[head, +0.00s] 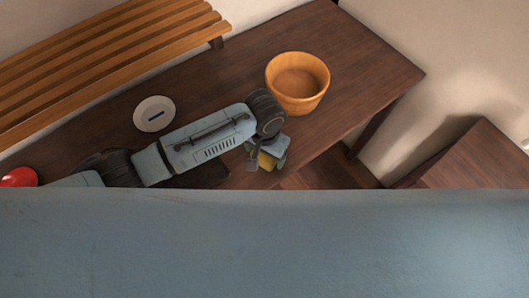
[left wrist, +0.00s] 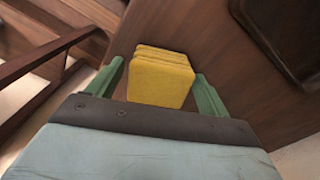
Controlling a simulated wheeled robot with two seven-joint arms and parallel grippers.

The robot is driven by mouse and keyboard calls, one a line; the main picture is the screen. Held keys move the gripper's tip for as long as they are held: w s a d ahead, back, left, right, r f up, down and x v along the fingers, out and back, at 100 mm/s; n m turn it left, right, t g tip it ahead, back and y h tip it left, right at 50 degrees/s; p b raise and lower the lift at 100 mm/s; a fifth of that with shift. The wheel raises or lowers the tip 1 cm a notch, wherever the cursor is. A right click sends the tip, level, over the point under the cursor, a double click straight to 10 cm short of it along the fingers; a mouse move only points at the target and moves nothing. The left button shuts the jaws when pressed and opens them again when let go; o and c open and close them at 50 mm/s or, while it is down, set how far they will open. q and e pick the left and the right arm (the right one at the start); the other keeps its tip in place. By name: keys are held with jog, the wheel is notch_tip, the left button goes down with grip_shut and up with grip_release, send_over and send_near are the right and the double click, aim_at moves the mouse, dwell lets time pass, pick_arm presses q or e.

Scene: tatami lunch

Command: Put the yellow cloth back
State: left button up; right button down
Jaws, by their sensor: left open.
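The yellow cloth (left wrist: 160,78) looks like a folded, layered block on the dark wooden table in the left wrist view. It lies between the two green fingers of my left gripper (left wrist: 155,85), which is open, with a small gap visible on each side. In the head view a small part of the yellow cloth (head: 266,161) shows beside my left gripper (head: 268,156), near the table's front edge. The gripper and arm hide the rest of it there. My right gripper is in neither view.
An orange-brown wooden bowl (head: 297,84) stands just beyond my left wrist on the table (head: 378,62). A white saucer (head: 155,113) with a dark blue mark, a red object (head: 18,177) and a slatted wooden rack (head: 100,60) are to the left. A dark tray (left wrist: 288,35) shows in the wrist view.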

pick_arm(q)
notch_tip(320, 180, up, 11)
jog(key=p, duration=0.2)
jog(key=shift+f, duration=0.15)
